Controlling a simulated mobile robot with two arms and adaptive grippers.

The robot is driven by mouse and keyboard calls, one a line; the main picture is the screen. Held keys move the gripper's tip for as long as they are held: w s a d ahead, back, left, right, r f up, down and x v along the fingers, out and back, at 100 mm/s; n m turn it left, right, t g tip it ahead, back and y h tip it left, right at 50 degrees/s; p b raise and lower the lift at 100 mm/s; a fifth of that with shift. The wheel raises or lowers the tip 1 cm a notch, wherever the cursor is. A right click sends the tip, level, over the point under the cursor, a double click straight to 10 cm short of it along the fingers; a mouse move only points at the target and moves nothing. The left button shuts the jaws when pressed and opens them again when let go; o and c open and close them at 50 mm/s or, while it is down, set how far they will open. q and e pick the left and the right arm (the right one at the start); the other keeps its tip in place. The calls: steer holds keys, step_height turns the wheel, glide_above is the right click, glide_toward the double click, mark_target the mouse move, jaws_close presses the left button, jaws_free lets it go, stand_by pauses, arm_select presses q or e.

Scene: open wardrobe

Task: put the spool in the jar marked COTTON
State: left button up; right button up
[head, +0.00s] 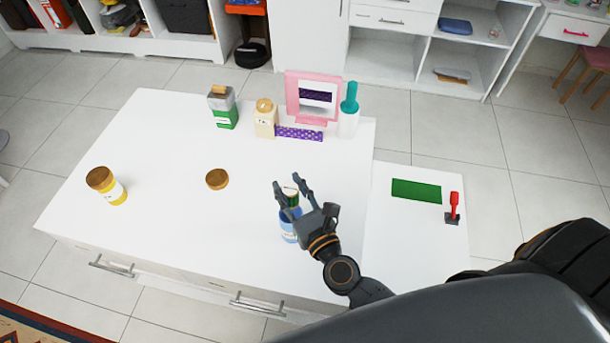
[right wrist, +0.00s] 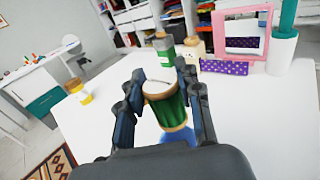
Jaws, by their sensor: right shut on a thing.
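My right gripper (head: 293,187) is shut on a green spool (head: 293,200) with wooden ends. The spool also shows upright between the fingers in the right wrist view (right wrist: 173,108). A blue jar (head: 288,230) stands on the white table just under the spool, and its blue side also shows in the right wrist view (right wrist: 179,136). The gripper and spool hide its mouth, so I cannot tell whether the spool's lower end is inside. A yellow jar (head: 112,191), a green jar (head: 224,116) and a cream jar (head: 265,123) stand elsewhere. No jar's marking is readable. My left gripper is not in view.
A loose brown lid (head: 217,180) lies on the white table (head: 160,235). A pink-framed mirror (head: 298,97), a purple dotted box (head: 299,133) and a teal-topped white bottle (head: 348,118) stand at the back. A green pad (head: 416,191) and red-handled lever (head: 453,207) are at right. The table's left-middle is mostly clear.

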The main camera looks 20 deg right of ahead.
mark_target(293, 208)
steer(key=shift+s+a+f+b, duration=0.15)
steer(key=shift+a+f+b, duration=0.1)
steer(key=shift+a+b, duration=0.1)
steer(key=shift+f, duration=0.25)
steer(key=shift+f+b, duration=0.3)
steer(key=shift+b, duration=0.2)
steer(key=shift+d+f+b, duration=0.15)
steer(key=shift+f+b, duration=0.45)
steer(key=shift+f, duration=0.15)
steer(key=shift+f+b, duration=0.95)
steer(key=shift+b, duration=0.05)
arm_select(q)
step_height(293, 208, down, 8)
steer(key=b, duration=0.2)
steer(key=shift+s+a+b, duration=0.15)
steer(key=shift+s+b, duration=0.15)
steer(key=shift+b, duration=0.1)
arm_select(e)
step_height(293, 208, down, 3)
steer(key=shift+r, duration=0.1)
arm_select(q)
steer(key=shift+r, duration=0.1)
